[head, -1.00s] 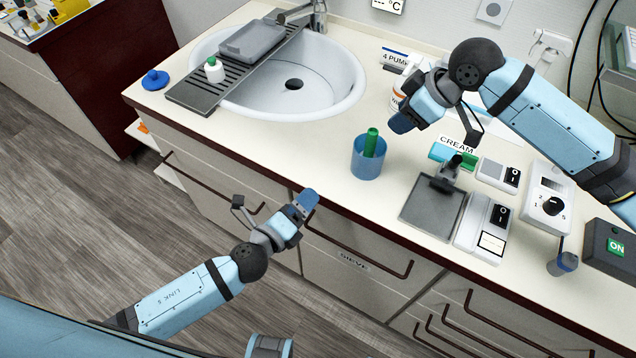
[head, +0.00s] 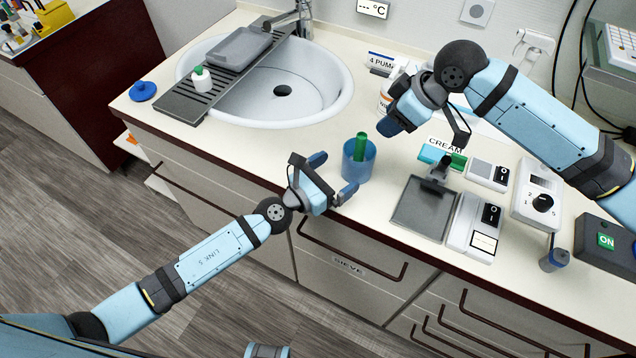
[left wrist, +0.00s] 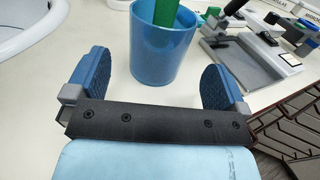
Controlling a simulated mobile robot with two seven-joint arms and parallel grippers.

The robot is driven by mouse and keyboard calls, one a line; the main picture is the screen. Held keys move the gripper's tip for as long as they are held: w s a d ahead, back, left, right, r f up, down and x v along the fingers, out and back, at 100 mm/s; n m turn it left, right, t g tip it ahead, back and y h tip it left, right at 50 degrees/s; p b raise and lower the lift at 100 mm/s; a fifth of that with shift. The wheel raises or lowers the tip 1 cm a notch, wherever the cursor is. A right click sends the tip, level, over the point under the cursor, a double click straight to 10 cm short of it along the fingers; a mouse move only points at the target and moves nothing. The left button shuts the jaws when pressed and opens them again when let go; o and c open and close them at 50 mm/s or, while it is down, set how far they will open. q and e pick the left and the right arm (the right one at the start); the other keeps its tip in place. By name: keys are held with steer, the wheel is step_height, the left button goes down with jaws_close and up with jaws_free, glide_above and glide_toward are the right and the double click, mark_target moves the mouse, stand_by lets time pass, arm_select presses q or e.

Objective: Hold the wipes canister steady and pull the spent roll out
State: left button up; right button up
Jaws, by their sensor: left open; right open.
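The wipes canister (head: 356,172) is a blue open-topped cup standing upright on the counter near its front edge. The spent roll (head: 360,148) is a green cylinder standing in it, its top above the rim. My left gripper (head: 333,176) is open just in front of the canister, fingers pointing at it. In the left wrist view the canister (left wrist: 165,50) is centred just beyond the two spread fingers, and the green roll (left wrist: 166,12) is cut off by the top edge. My right gripper (head: 391,122) is open above the counter, to the right of and behind the canister; one finger hides the other.
A white bottle (head: 386,101) stands partly hidden behind my right gripper. The sink (head: 325,95) is to the left. A grey plate device (head: 424,208), a CREAM sign (head: 446,146) and switch boxes (head: 487,174) stand to the right. The counter just left of the canister is clear.

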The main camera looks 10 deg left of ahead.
mark_target(347, 165)
arm_select(q)
steer(key=x, duration=0.6)
steer(key=shift+w+d, duration=0.2)
steer(key=shift+c, duration=0.5)
